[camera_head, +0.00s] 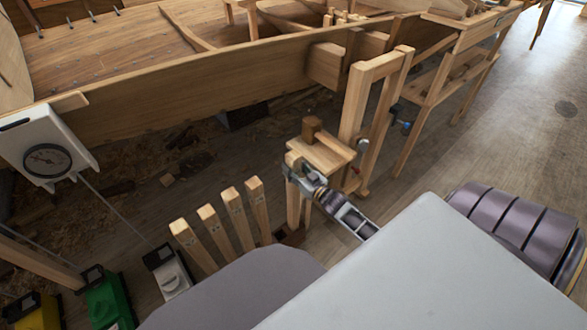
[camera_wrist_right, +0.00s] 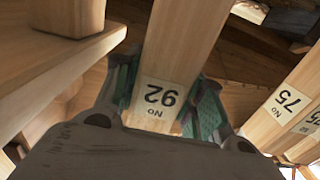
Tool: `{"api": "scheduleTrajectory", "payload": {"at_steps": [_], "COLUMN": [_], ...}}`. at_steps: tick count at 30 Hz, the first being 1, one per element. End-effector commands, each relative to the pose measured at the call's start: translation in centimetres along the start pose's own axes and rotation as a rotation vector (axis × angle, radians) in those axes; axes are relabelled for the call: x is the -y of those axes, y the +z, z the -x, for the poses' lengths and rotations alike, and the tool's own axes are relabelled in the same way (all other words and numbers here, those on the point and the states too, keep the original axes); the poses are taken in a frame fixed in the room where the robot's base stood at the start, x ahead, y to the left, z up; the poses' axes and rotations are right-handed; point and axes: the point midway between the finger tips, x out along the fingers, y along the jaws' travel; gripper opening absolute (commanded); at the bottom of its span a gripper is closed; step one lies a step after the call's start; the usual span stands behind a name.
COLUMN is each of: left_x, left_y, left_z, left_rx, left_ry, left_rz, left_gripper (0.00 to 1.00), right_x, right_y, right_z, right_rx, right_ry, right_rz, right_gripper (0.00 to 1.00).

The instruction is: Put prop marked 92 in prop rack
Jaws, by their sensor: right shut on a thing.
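The wooden prop marked 92 (camera_wrist_right: 183,40) stands between the fingers of my right gripper (camera_wrist_right: 165,90) in the right wrist view; its label appears upside down. In the head view my right gripper (camera_head: 305,179) is shut on this upright prop (camera_head: 293,205), beside a wooden stand. Several similar props (camera_head: 213,228) lean in a row to the left, seemingly in the prop rack (camera_head: 290,236), of which little shows. Whether the held prop's lower end touches the rack is unclear. A prop marked 75 (camera_wrist_right: 285,103) shows at right in the wrist view. My left gripper is not in view.
A small wooden stand (camera_head: 325,158) with a block (camera_head: 312,128) on it is close behind my right gripper. The planked hull (camera_head: 200,85) crosses the back. A white dial box (camera_head: 45,150) and coloured cases (camera_head: 105,300) are at left. Open floor (camera_head: 480,130) lies right.

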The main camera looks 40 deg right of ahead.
Motion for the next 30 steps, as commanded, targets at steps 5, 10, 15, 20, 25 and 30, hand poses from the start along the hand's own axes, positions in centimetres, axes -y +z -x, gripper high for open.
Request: {"api": "scheduleTrajectory", "payload": {"at_steps": [5,10,15,20,25,30], "left_x": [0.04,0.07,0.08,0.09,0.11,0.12], "left_y": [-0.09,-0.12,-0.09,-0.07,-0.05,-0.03], "left_z": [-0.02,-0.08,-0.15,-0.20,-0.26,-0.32], "left_rx": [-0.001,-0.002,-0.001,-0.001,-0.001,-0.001], "left_ry": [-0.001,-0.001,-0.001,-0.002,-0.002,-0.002], "left_rz": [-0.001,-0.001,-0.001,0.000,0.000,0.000], "left_gripper": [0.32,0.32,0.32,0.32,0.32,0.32], "right_x": [-0.01,0.00,0.00,0.00,-0.01,-0.01], "right_y": [-0.20,-0.08,0.06,0.20,0.35,0.50], "right_z": [-0.08,-0.08,-0.08,-0.08,-0.09,-0.09], "right_rx": [-0.005,-0.005,-0.005,-0.005,-0.004,-0.004], "right_ry": [-0.001,-0.001,-0.001,-0.001,-0.001,0.000], "right_rz": [0.000,0.000,0.000,0.000,0.000,0.000], "right_gripper": [0.00,0.00,0.00,0.00,0.00,0.00]}}
